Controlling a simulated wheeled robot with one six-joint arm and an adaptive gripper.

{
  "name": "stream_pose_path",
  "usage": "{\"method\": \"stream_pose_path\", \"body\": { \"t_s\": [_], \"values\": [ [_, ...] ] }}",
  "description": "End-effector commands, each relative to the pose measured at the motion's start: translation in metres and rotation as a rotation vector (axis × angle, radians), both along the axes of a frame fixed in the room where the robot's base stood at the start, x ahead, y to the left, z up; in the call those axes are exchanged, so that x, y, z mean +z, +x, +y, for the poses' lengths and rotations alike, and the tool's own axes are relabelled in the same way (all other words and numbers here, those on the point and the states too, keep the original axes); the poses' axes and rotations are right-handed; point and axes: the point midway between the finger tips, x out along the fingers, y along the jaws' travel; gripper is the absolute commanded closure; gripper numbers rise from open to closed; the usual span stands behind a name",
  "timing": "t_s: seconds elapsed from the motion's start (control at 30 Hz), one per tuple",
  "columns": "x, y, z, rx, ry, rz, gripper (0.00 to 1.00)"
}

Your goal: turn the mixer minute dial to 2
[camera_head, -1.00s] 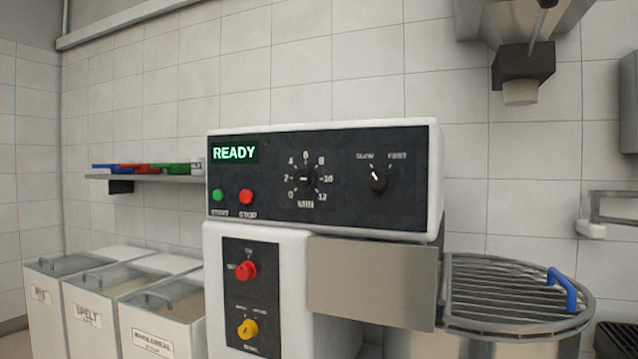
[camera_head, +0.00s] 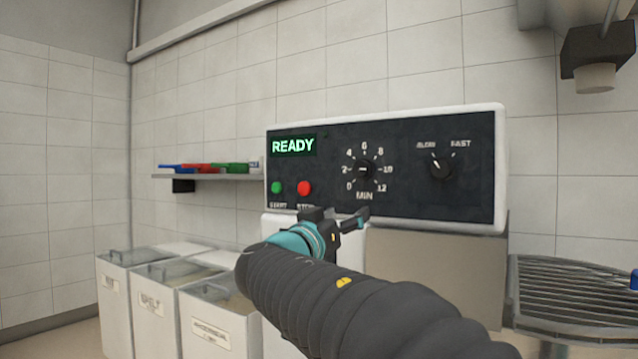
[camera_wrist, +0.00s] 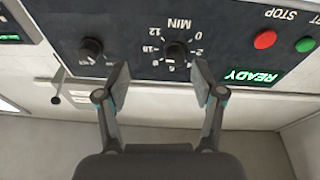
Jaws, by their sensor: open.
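The mixer minute dial (camera_head: 364,170) is a round black knob on the dark control panel, ringed by white numbers from 0 to 12 over the label MIN. The minute dial (camera_wrist: 175,49) shows just beyond the fingertips, nearer the right-hand finger.
The panel has a READY display (camera_head: 293,146), a green START button (camera_head: 277,188), a red STOP button (camera_head: 304,188) and a SLOW/FAST knob (camera_head: 442,167). A metal guard grille (camera_head: 570,290) is at right. Flour bins (camera_head: 160,300) and a shelf (camera_head: 215,176) are at left.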

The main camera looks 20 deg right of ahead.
Motion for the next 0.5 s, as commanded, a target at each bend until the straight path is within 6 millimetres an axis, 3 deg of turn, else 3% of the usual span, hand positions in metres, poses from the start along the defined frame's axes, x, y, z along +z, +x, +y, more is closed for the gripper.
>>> {"method": "stream_pose_path", "body": {
  "t_s": [0.23, 0.5],
  "values": [
    [0.03, 0.022, 0.02, 0.055, -0.074, -0.151, 0.32],
    [0.046, 0.039, -0.003, 0.053, -0.077, -0.158, 0.32]
  ]
}}
